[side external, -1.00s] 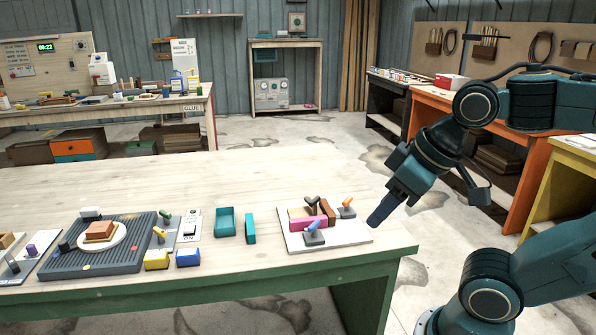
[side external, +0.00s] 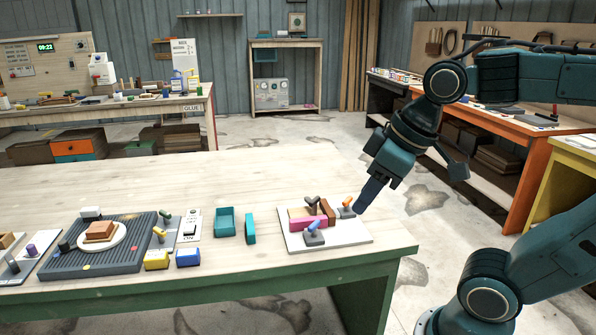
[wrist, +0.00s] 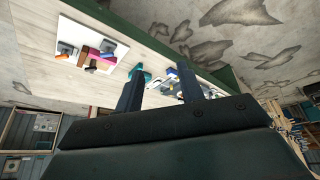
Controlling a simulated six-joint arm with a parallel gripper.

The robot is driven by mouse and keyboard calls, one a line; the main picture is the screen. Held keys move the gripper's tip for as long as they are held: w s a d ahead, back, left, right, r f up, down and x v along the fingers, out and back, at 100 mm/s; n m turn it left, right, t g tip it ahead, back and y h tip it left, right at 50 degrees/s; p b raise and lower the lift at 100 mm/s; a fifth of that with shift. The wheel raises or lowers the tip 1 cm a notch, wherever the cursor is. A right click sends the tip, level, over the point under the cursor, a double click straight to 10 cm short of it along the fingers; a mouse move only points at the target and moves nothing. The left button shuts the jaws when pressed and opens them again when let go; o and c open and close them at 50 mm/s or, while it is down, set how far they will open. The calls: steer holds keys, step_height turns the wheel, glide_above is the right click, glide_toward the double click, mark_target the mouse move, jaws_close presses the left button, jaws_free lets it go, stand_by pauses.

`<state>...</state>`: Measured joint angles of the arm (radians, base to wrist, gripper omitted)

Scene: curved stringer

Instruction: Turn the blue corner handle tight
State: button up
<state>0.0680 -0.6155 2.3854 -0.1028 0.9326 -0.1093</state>
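The blue corner handle (side external: 313,227) sits on a dark grey block at the near corner of a white board (side external: 352,233) on the table. An orange handle (side external: 347,203) stands at the right far corner, and a dark handle (side external: 311,201) stands behind. Pink (side external: 304,224), brown and tan pieces lie between them. My gripper (side external: 361,208) points down-left, just right of the orange handle in the picture; its exact height is unclear. In the wrist view its two fingers (wrist: 161,68) are apart with nothing between them. The board (wrist: 88,27) shows there at the upper left.
A teal open box (side external: 225,221) and a teal bar (side external: 250,229) stand left of the board. Farther left are yellow and blue blocks and a grey ribbed tray (side external: 105,262). The table's right edge is close to the board. The table behind the board is clear.

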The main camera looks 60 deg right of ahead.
steer(key=w+d+r+n+g+y, duration=0.15)
steer(key=w+n, duration=0.25)
steer(key=w, duration=0.6)
steer(key=n+g+y, duration=0.2)
steer(key=n+g, duration=0.1)
steer(key=n, duration=0.6)
glide_above(314, 223)
steer(key=a, duration=0.3)
step_height(314, 223, down, 7)
steer(key=d+f+n, duration=0.3)
steer(key=d+f, duration=0.4)
steer(key=d, duration=0.2)
steer(key=shift+a+f+g+y, duration=0.2)
steer(key=shift+f+g+y, duration=0.05)
steer(key=shift+f+y, duration=0.1)
steer(key=shift+x, duration=6.6)
